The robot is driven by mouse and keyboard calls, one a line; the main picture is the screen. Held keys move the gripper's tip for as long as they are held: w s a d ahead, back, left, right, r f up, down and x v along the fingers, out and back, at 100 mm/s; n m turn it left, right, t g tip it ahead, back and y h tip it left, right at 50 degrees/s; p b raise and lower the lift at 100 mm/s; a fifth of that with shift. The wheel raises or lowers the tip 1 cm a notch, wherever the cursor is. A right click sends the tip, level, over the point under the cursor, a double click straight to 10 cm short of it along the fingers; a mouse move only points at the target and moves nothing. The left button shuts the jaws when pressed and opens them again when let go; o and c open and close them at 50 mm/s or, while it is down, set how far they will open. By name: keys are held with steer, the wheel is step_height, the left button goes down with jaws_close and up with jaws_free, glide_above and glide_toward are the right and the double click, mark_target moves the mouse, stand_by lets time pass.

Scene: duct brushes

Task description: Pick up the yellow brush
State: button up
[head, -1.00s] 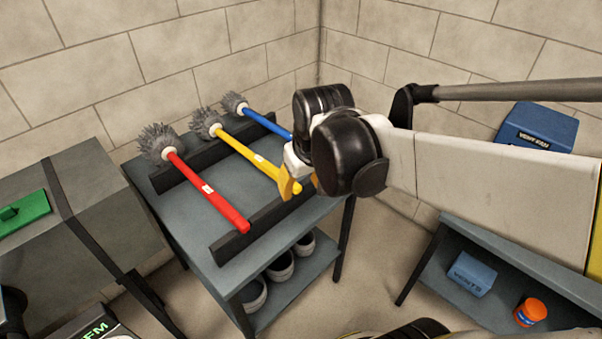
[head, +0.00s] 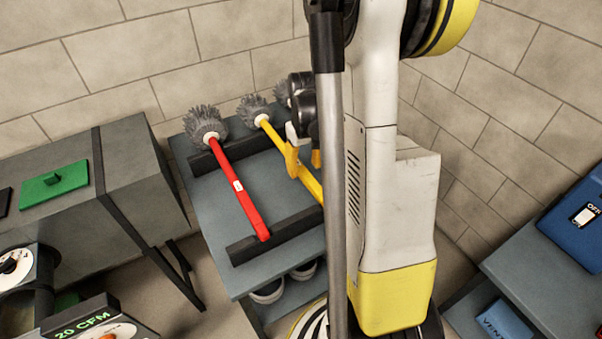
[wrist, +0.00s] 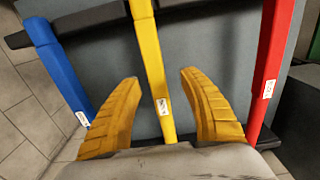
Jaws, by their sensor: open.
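The yellow brush (head: 269,128) lies across two dark rails on a grey table, its grey bristle head at the back wall end. Part of its handle is hidden behind my gripper and arm in the head view. My gripper (head: 303,160) is over the handle, its yellow fingers open. In the wrist view, the yellow handle (wrist: 149,50) runs between the two open fingers of my gripper (wrist: 159,78), with a gap on each side. The handle bears a small white label. Whether the fingertips reach down to handle height is hard to tell.
A red brush (head: 238,188) lies left of the yellow one, and a blue brush (wrist: 55,62) lies on its other side, mostly hidden in the head view. The front rail (head: 275,236) crosses the table (head: 222,228). A grey duct box (head: 130,170) stands left.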

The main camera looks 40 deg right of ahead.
mark_target(307, 174)
steer(key=f+b, duration=0.1)
steer(key=f, duration=0.2)
steer(key=f+b, duration=0.1)
steer(key=f, duration=0.1)
steer(key=shift+d+f+b, duration=0.1)
steer(key=shift+d+b, duration=0.25)
jaws_close()
